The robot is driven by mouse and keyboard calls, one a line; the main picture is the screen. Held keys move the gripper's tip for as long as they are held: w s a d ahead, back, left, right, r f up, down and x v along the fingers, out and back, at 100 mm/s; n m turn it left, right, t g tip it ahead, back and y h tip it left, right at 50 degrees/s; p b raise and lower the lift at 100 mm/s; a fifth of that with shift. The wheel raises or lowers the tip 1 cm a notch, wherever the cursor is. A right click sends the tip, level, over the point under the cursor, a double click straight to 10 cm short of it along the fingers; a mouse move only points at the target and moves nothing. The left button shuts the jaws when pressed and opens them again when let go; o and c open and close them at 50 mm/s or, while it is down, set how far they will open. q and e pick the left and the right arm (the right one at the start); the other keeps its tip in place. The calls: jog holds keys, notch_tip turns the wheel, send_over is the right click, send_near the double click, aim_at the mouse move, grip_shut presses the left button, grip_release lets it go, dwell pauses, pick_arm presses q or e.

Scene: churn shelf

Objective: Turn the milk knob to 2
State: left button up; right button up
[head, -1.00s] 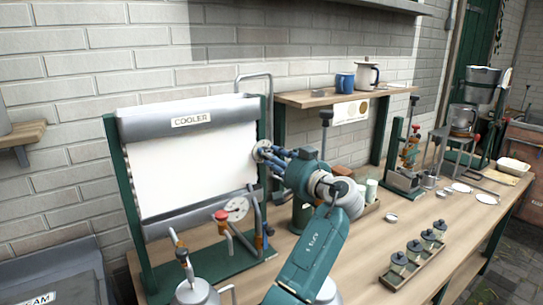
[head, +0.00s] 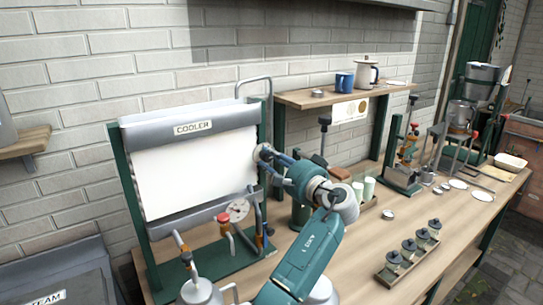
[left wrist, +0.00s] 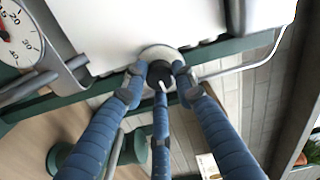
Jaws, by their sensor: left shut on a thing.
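The cooler (head: 195,174), a white panel in a green frame, stands at the left of the table. A dark round knob with a pale pointer line (left wrist: 160,74) sits on a round pale plate at the cooler's right edge. My left gripper (head: 265,154) reaches it from the right. In the left wrist view its blue fingers (left wrist: 157,84) close around the knob from several sides. The knob is mostly hidden behind the fingers in the head view. I cannot read any numbers around it. My right gripper is not in view.
A dial gauge (head: 239,210) and red-topped taps (head: 223,218) stand in front of the cooler. A wooden shelf (head: 305,100) holds a blue mug (head: 344,82) and a pitcher (head: 367,72). A tray of small jars (head: 392,276) lies at the front right.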

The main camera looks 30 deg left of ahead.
pick_arm(q)
jog(key=shift+s+f+m, duration=0.1)
jog(key=shift+f+m, duration=0.2)
jog(key=shift+m, duration=0.1)
jog(key=o, duration=1.1)
jog(key=shift+o, duration=0.4)
jog(key=shift+r, duration=0.15)
jog(key=shift+d, duration=0.3)
jog(key=v, duration=1.1)
jog(key=shift+s+d, duration=0.15)
jog(key=shift+d, duration=0.05)
jog(key=shift+r, duration=0.1)
